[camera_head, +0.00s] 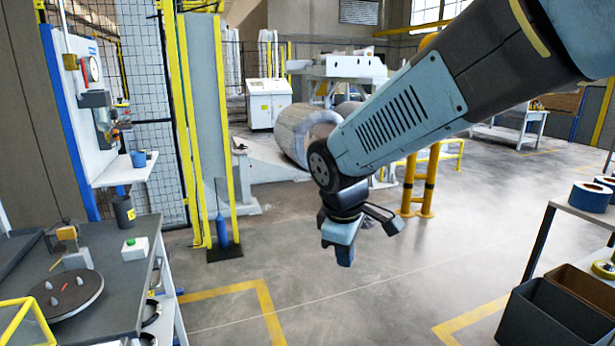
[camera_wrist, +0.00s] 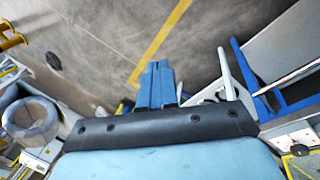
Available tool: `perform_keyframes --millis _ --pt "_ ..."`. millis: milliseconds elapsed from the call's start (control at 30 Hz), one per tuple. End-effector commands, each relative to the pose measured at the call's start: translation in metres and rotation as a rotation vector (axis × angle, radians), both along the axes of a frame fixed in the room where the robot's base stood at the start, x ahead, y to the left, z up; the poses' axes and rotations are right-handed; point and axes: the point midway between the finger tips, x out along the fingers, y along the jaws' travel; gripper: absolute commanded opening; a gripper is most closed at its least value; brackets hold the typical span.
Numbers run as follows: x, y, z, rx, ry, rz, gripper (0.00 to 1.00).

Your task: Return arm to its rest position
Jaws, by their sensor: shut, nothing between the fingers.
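My arm reaches in from the upper right in the head view, with its lower link sloping down to the left. My gripper (camera_head: 340,252) hangs at its end over open floor in the middle of the picture, its blue fingers pointing down. In the wrist view the fingers (camera_wrist: 157,72) lie side by side, pressed together. The gripper is shut and holds nothing. It touches no object that I can see.
A workbench (camera_head: 112,312) with a round plate stands at the left. A steel coil (camera_head: 294,132) lies behind the arm. Yellow posts (camera_head: 431,180) stand beyond the gripper. A rack with dark bins (camera_head: 553,318) is at the right. The floor (camera_head: 345,312) between is clear.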

Motion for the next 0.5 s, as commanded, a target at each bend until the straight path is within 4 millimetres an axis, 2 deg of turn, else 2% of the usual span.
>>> perform_keyframes --millis 33,200,500 --pt "-0.003 -0.014 0.01 0.017 -0.03 -0.078 0.0" --pt "-0.017 -0.06 0.037 0.099 -0.117 -0.349 0.0" --pt "-0.057 -0.131 0.075 0.318 -0.242 -0.794 0.0"
